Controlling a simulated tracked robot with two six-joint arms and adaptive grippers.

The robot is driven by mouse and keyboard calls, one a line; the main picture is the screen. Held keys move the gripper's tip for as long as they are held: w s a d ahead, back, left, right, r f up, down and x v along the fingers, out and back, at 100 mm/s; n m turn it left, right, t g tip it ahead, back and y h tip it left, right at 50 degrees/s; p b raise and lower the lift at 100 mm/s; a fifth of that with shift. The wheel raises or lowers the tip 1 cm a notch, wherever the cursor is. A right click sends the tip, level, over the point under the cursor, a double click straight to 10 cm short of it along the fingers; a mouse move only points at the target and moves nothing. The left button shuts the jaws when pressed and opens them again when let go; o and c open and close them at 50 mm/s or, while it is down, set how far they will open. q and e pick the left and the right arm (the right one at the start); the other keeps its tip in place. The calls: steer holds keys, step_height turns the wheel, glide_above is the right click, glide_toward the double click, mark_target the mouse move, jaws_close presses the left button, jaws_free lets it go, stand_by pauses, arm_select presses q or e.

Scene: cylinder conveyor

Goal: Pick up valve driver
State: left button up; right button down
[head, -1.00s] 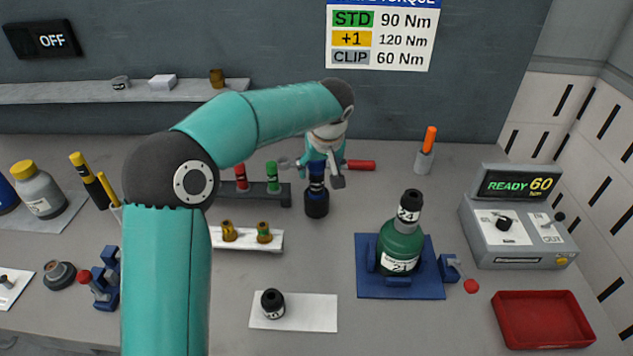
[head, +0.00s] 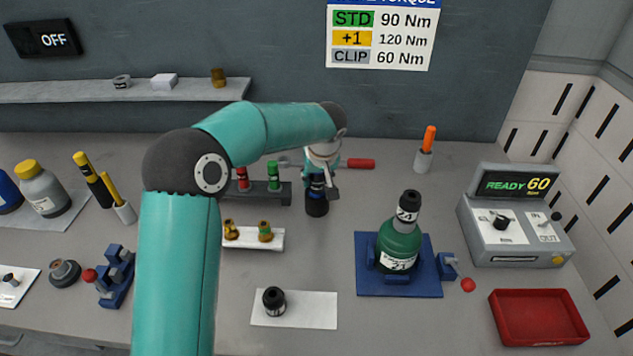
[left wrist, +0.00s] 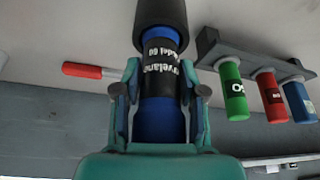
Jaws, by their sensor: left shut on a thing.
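The valve driver (head: 317,206), blue with a black end, is upright behind the middle of the bench. My left gripper (head: 320,184) is around its upper part from above. In the left wrist view the driver (left wrist: 159,125) shows a blue body, a black label band with white lettering and a wide black end. The fingers of my left gripper (left wrist: 160,82) are shut on it, one on each side. Whether the black end touches the bench is hard to tell. My right gripper is not in view.
A dark rack (head: 262,196) with coloured pieces stands close left of the driver, and a red-handled tool (head: 358,163) lies behind it. A green bottle (head: 400,243) stands on a blue base (head: 365,284) to the right front. Bare bench lies between driver and white sheet (head: 318,312).

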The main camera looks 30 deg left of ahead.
arm_select(q)
jaws_close()
steer(key=shift+r, duration=0.15)
steer(key=shift+w+r, duration=0.1)
